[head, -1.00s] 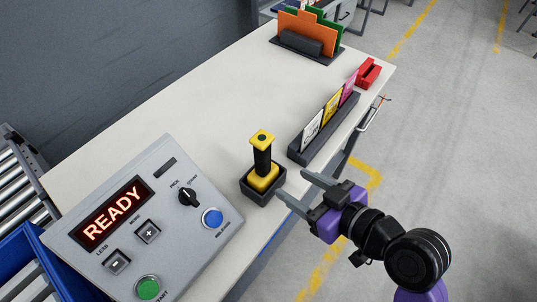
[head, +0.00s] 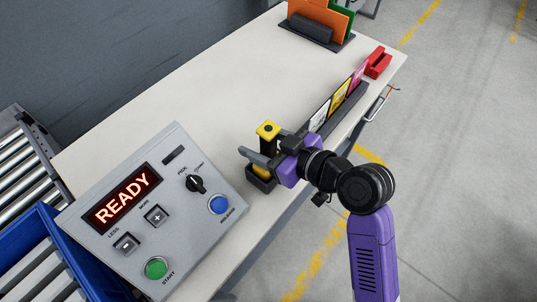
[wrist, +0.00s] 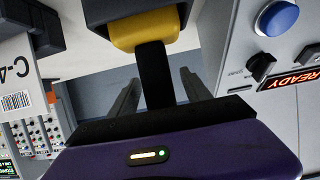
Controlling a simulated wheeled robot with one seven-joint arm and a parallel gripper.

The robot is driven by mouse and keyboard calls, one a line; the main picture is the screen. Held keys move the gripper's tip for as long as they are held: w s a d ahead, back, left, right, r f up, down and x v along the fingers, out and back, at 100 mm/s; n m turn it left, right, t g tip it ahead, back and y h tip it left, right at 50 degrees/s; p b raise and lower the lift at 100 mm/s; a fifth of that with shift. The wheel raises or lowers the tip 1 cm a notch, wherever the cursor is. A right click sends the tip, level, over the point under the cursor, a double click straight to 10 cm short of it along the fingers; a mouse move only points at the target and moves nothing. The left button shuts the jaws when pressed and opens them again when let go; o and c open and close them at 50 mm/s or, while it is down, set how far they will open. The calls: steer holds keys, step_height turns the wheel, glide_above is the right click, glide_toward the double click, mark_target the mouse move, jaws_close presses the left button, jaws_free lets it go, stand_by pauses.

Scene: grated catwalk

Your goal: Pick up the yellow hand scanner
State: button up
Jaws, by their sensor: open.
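The yellow hand scanner (head: 268,130) stands upright in a dark holder (head: 260,184) on the table, with a yellow head, a black handle and a yellow lower part. My gripper (head: 256,158) is open at the height of the black handle. In the wrist view the handle (wrist: 154,75) rises between the two fingers of my gripper (wrist: 156,92), with a finger on each side. The yellow part (wrist: 145,28) also shows there. My gripper hides much of the handle in the head view.
A grey control panel (head: 130,235) reading READY stands left of the holder. A card rack (head: 345,108) with cards is just behind my gripper on the right. A red object (head: 378,62) and an orange file stand (head: 318,30) are farther back. The table's middle is clear.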

steer(key=shift+w+a+f, duration=0.1)
steer(key=shift+w+a, duration=0.05)
jaws_close()
stand_by(0.4)
